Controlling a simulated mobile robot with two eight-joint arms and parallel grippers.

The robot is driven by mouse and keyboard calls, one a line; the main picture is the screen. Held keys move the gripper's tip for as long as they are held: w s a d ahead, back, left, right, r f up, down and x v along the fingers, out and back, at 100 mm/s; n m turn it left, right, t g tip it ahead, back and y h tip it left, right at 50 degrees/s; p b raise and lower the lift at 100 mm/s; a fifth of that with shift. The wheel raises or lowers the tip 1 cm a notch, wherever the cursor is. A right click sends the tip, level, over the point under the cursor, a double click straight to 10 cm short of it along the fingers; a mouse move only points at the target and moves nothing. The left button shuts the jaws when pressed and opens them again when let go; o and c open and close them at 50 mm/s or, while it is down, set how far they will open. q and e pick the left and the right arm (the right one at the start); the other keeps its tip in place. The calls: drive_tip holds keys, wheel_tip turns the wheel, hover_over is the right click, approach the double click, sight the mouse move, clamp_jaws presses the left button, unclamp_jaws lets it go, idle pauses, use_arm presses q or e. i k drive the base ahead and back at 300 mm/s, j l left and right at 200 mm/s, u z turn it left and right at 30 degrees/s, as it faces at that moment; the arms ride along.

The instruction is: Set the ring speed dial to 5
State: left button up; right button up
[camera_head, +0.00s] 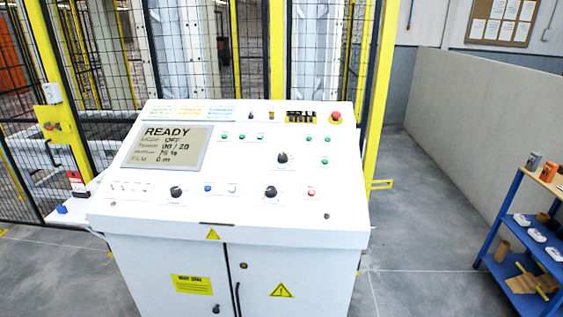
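A white control console (240,232) stands in front of me with a sloped panel on top. The panel carries several black rotary dials: one at the lower left (176,192), one at the lower middle (270,192) and one higher up (282,158). Their labels and scales are too small to read, so I cannot tell which is the ring speed dial. The screen (167,147) reads READY in large letters, with smaller lines below it. Neither of my grippers is in view.
A red emergency stop (336,118) sits at the panel's upper right. Black mesh fencing with yellow posts (377,90) stands behind the console. A blue shelf (507,222) with several items is at the right. The grey floor between shelf and console is clear.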

sight(283, 158)
drive_tip(key=i+j+u, duration=0.1)
drive_tip(key=i+u, duration=0.15)
drive_tip(key=i, duration=0.2)
drive_tip(key=i+u, duration=0.3)
drive_tip(key=i, duration=0.2)
